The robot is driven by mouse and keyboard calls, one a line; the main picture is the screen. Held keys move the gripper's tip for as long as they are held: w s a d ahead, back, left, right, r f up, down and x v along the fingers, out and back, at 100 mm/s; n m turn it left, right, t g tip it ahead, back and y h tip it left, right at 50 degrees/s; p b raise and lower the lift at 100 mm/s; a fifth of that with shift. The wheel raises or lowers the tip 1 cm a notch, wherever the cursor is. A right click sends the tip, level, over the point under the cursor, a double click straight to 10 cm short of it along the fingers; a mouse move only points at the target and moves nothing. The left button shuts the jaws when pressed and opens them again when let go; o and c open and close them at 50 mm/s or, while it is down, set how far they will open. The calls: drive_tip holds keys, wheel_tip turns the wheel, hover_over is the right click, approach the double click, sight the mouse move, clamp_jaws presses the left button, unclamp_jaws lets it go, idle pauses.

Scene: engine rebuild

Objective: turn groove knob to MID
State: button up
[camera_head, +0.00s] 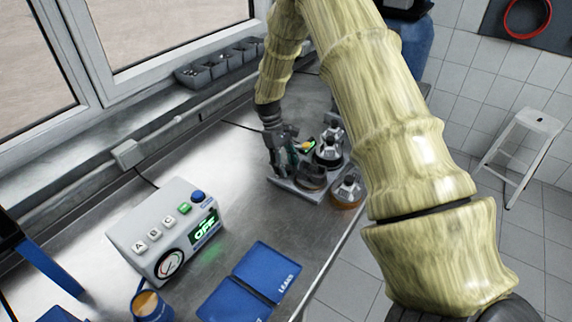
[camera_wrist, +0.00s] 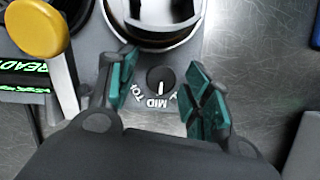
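The groove knob (camera_wrist: 160,81) is a small round black knob with a white pointer line, on a grey panel in the wrist view. Its pointer aims down in the picture, at or close to the printed MID label (camera_wrist: 155,103); TOP is printed to the left, and a label to the right is mostly hidden by a finger. My gripper (camera_wrist: 161,72) is open, with one green-padded finger on each side of the knob and visible gaps to it. In the head view my gripper (camera_head: 283,150) is down at the grey fixture (camera_head: 284,182); the knob is hidden there.
A round metal part (camera_wrist: 155,22) stands just above the knob, and a yellow button (camera_wrist: 37,27) and a green READY display (camera_wrist: 25,77) lie left. Bare bench lies between.

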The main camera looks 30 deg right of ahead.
drive_tip(key=shift+w+a, duration=0.1)
drive_tip(key=d+v, duration=0.1)
drive_tip(key=v, duration=1)
drive_tip(key=shift+a+r, duration=0.4)
drive_tip(key=shift+a, duration=0.05)
drive_tip(key=shift+w, duration=0.15)
